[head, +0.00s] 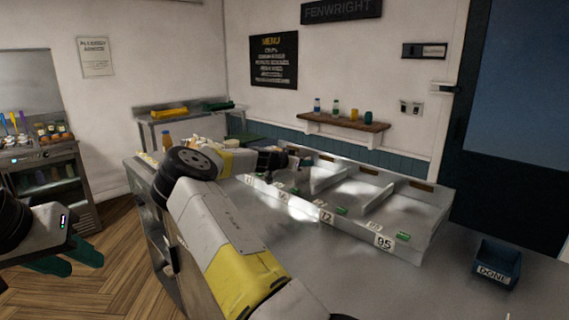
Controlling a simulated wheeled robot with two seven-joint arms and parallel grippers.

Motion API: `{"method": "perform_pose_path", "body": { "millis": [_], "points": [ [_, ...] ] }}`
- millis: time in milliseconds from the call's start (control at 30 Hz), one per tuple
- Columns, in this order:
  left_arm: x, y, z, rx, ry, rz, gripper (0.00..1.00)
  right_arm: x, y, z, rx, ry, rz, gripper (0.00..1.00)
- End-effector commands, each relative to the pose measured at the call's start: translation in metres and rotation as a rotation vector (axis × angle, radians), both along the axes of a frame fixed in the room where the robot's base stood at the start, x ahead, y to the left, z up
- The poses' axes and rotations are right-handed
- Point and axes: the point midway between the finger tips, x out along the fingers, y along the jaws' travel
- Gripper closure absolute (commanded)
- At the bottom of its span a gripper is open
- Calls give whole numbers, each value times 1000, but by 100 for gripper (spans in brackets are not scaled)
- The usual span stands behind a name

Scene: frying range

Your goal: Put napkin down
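No napkin can be made out in the head view. My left gripper (70,258) is at the lower left, over the wooden floor, with its dark green fingers apart and nothing seen between them. My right arm reaches across the steel counter (350,275) from the bottom. Its gripper (296,163) is small and dark, near the back left part of the divided steel rack (415,208). Whether that gripper is open or holds something cannot be told. The arm hides part of the counter and of the rack's left end.
A blue bin marked DONE (497,265) stands at the counter's right. The rack has several numbered bays with green tags. A wooden wall shelf (345,125) holds bottles and cups. A cart with food (40,155) is at the left. The counter's front middle is clear.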

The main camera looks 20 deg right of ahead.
Motion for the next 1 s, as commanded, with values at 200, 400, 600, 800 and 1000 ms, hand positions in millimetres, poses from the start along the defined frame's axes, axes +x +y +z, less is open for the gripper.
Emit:
{"method": "perform_pose_path", "body": {
  "millis": [200, 400, 600, 800, 1000],
  "points": [
    [0, 0, 0, 0, 0, 0, 64, -17, 44, 15, -1, -1, 3, 73],
    [0, 0, 0, 0, 0, 0, 64, -30, 75, 25, 0, -2, 2, 73],
    [0, 0, 0, 0, 0, 0, 64, -37, 89, 30, 0, 0, 0, 73],
    [0, 0, 0, 0, 0, 0, 64, -38, 90, 30, 0, 0, -1, 73],
    [0, 0, 0, 0, 0, 0, 64, -38, 89, 30, 1, 0, -1, 73]
  ]
}}
